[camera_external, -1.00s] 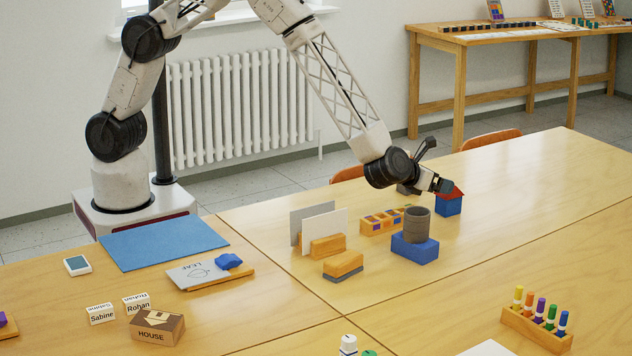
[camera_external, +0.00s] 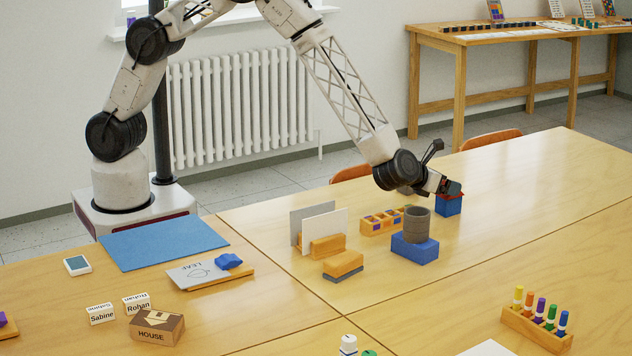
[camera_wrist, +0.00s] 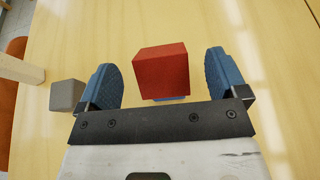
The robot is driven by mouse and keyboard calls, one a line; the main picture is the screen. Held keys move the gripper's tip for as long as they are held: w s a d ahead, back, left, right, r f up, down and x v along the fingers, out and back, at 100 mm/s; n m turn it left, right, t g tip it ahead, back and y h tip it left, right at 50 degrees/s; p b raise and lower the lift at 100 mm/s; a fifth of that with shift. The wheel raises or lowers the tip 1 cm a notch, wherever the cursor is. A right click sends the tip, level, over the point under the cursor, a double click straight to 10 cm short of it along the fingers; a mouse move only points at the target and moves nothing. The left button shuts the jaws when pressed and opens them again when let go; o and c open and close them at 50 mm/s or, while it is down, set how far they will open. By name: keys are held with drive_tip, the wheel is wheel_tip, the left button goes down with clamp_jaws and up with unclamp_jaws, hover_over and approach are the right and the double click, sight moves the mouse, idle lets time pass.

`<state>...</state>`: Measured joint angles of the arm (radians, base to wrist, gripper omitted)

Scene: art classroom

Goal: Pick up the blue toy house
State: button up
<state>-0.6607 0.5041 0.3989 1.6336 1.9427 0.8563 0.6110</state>
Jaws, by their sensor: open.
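The blue toy house (camera_external: 448,206) has a blue body and a red roof and stands upright on the wooden table. In the wrist view its red roof (camera_wrist: 161,72) lies between my two blue fingers, with a sliver of blue body (camera_wrist: 172,98) below it. My gripper (camera_external: 453,188) is open at roof height and partly hides the roof in the external view. In the wrist view a gap shows on each side between my gripper's fingers (camera_wrist: 161,62) and the roof. I cannot tell how far down the fingers reach beside the body.
A grey cup (camera_external: 417,224) sits on a blue block (camera_external: 415,248) in front of the house. A wooden box with patterned tiles (camera_external: 382,222) is left of it. A grey block (camera_wrist: 66,95) lies left of my fingers. The table right of the house is clear.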

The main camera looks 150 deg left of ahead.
drive_tip(key=shift+x, duration=2.35)
drive_tip(key=shift+s, duration=0.1)
drive_tip(key=c, duration=1)
drive_tip(key=shift+r, duration=0.15)
drive_tip(key=shift+r, duration=1.35)
drive_tip(key=shift+s+d+r, duration=0.1)
drive_tip(key=shift+r, duration=0.25)
drive_tip(key=s+d, duration=0.3)
drive_tip(key=s+d+r, duration=0.1)
drive_tip(key=s+d, duration=0.7)
drive_tip(key=shift+d+r, duration=0.15)
